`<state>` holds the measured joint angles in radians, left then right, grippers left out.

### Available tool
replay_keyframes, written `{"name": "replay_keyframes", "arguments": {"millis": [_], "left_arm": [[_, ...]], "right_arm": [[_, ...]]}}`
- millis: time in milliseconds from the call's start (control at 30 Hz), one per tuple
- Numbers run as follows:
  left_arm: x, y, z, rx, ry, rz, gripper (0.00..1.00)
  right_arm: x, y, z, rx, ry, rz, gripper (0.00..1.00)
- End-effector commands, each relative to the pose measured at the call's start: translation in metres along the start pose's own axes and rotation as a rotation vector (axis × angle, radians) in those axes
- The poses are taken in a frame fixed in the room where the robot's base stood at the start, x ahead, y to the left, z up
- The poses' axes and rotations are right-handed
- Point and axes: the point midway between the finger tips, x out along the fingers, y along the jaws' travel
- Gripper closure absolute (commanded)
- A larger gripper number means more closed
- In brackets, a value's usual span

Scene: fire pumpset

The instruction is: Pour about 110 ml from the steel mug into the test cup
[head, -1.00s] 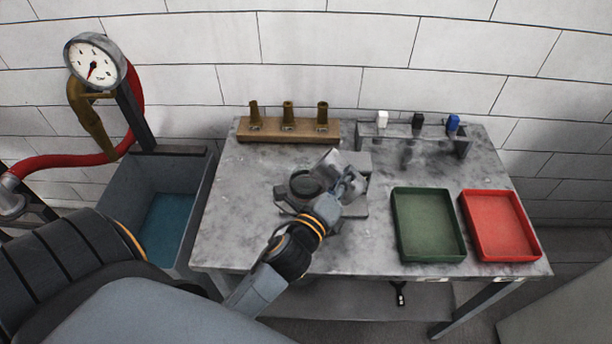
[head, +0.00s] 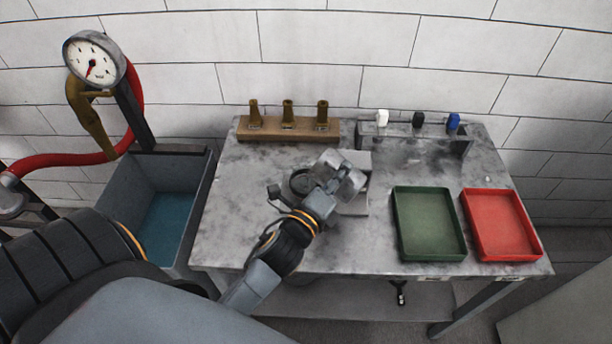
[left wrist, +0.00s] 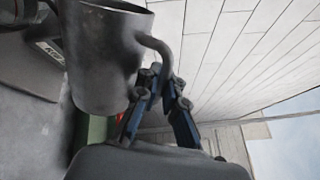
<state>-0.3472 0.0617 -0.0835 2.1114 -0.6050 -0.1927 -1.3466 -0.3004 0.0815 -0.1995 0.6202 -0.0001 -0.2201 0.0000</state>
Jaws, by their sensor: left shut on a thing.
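The steel mug (left wrist: 105,55) is large in the left wrist view, with its rim toward the top of that picture. My left gripper (left wrist: 165,88) is shut on the mug's handle. In the head view the left gripper (head: 335,180) is over the middle of the table, where mug and gripper are hard to tell apart. A dark round thing (head: 301,182), perhaps the test cup, sits just left of the gripper and is partly hidden by it. The liquid level cannot be seen. My right gripper is not in view.
A grey plate-like device (head: 357,204) lies under the gripper. A green tray (head: 430,225) and a red tray (head: 500,225) are on the right. A wooden block with brass fittings (head: 288,130) and a grey rack (head: 415,140) stand at the back. A gauge (head: 94,62) is at left.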

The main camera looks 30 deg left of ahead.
Motion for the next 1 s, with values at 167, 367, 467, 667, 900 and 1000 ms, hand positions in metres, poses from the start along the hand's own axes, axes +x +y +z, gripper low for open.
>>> {"name": "replay_keyframes", "arguments": {"millis": [167, 367, 467, 667, 900, 1000], "left_arm": [[0.0000, -0.0008, 0.0009, -0.009, -0.001, -0.006, 1.00], [-0.0002, -0.0004, 0.0016, -0.021, -0.001, -0.008, 1.00], [-0.0003, -0.0001, 0.0019, -0.027, -0.002, -0.009, 1.00], [-0.0004, 0.0005, 0.0029, -0.040, -0.002, -0.010, 1.00], [-0.0005, 0.0000, 0.0051, -0.059, -0.002, -0.012, 1.00], [-0.0005, 0.0000, 0.0065, -0.069, -0.001, -0.013, 1.00]], "right_arm": [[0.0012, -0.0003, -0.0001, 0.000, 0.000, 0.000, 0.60], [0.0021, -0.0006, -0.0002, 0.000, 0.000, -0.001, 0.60], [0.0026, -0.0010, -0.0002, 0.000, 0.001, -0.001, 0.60], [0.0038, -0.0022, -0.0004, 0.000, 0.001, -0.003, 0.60], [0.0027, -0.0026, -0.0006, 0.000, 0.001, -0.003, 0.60], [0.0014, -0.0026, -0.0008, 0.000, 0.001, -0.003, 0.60]]}}
